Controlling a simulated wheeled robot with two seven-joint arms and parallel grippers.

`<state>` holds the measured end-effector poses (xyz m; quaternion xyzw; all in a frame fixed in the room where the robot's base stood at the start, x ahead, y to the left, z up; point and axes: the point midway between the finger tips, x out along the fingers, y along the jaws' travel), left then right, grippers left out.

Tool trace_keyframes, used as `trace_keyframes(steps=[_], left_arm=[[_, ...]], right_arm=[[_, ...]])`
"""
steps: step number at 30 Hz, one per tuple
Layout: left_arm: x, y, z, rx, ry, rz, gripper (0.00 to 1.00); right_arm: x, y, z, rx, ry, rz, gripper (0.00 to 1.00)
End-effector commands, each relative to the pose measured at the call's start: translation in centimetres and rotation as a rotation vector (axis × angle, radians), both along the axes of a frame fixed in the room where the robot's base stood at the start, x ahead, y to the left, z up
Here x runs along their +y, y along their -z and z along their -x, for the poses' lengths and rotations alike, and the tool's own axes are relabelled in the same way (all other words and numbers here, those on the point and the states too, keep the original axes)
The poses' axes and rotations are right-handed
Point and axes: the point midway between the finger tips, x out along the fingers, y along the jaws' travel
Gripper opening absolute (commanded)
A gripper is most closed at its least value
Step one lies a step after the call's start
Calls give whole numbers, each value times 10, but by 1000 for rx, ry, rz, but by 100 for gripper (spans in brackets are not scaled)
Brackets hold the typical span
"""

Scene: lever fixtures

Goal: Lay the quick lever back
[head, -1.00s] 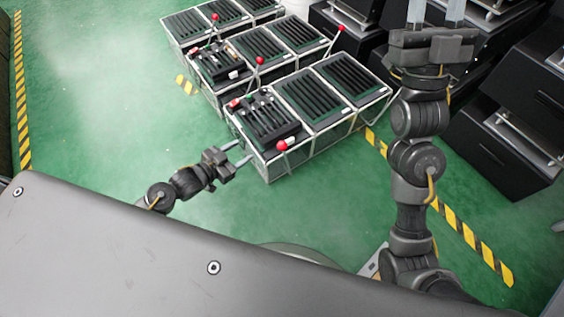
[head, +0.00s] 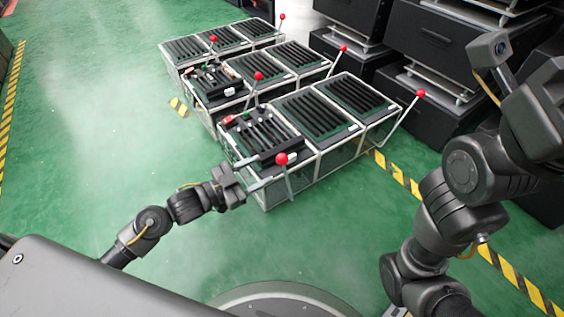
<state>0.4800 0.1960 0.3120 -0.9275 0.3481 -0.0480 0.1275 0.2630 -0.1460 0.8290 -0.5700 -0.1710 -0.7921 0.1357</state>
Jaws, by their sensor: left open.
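Levers with red ball knobs stand on several caged boxes; no label tells which is the quick lever. The nearest lever (head: 281,159) rises at the near left corner of the front box (head: 318,152), its rod tilted slightly. My left gripper (head: 256,172) is open and empty, its fingers pointing at that corner, just left of the lever's knob and rod. I cannot tell whether a finger touches the box. My right arm (head: 470,180) rises at the right; its gripper is out of the picture.
Another lever (head: 421,93) leans outward at the front box's right end. More levers stand on the boxes behind, such as one with its knob (head: 258,76) in the middle row. Black cabinets (head: 440,45) fill the upper right. Green floor (head: 110,120) is clear at left.

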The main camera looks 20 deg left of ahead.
Motion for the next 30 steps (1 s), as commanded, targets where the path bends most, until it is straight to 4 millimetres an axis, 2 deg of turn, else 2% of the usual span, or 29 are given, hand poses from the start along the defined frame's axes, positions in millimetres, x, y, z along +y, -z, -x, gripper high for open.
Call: trace_keyframes(steps=[1,3,12,25,26,30], left_arm=[[-7,4,-9,-5,0,3,52],[-16,4,-19,-5,0,3,52],[-46,3,-53,-2,-2,2,52],[-53,1,-61,1,-1,0,52],[-53,1,-61,1,-1,0,51],[-53,1,-61,1,-1,0,33]], right_arm=[[-1,10,0,-1,-1,-3,39],[-1,18,-1,2,-1,-5,39],[-4,39,-1,3,-1,-14,39],[-4,42,-1,5,-2,-17,39],[-4,42,-1,5,-2,-17,39],[-4,42,-1,5,-2,-17,39]])
